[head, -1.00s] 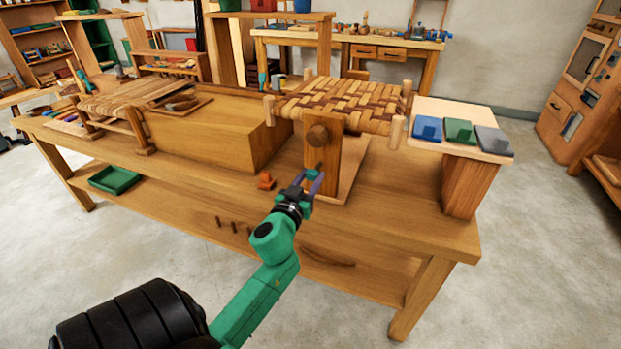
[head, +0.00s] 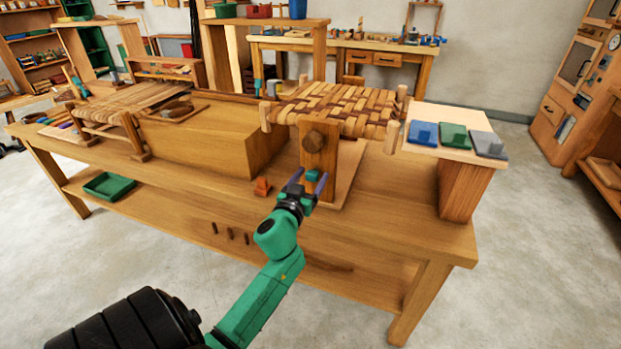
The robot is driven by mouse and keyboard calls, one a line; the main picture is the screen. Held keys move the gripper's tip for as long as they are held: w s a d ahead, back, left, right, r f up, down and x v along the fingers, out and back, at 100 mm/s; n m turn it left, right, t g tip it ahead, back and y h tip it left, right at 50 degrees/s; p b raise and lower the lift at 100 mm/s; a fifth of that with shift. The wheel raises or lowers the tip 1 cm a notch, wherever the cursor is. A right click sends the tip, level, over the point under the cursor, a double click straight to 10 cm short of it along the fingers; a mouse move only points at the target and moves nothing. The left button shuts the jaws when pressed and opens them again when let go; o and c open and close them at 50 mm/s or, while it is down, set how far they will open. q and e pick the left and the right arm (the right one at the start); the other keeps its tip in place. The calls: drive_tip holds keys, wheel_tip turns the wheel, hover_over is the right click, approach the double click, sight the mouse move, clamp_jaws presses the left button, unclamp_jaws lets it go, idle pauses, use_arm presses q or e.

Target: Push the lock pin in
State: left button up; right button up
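A wooden post (head: 318,172) stands upright on the bench under the woven bark seat (head: 342,105). A round wooden knob (head: 314,141) sits near its top. A small teal piece (head: 313,175) shows low on the post's front face; it looks like the lock pin's head, but how deep it sits cannot be told. My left gripper (head: 308,181) is in front of the post with its two fingers spread, one to each side of the teal piece. I see no clear contact with it. My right gripper is not in view.
A small orange piece (head: 262,187) lies on the bench just left of my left gripper. A wooden stand (head: 465,188) with blue, green and grey blocks is at the right. A large wooden box (head: 215,145) fills the left side behind. The bench front is mostly clear.

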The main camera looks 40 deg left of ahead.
use_arm(q)
drive_tip(key=b+v, duration=0.2)
drive_tip(key=v, duration=1.2)
drive_tip(key=shift+s, duration=0.3)
drive_tip(key=shift+d, duration=0.15)
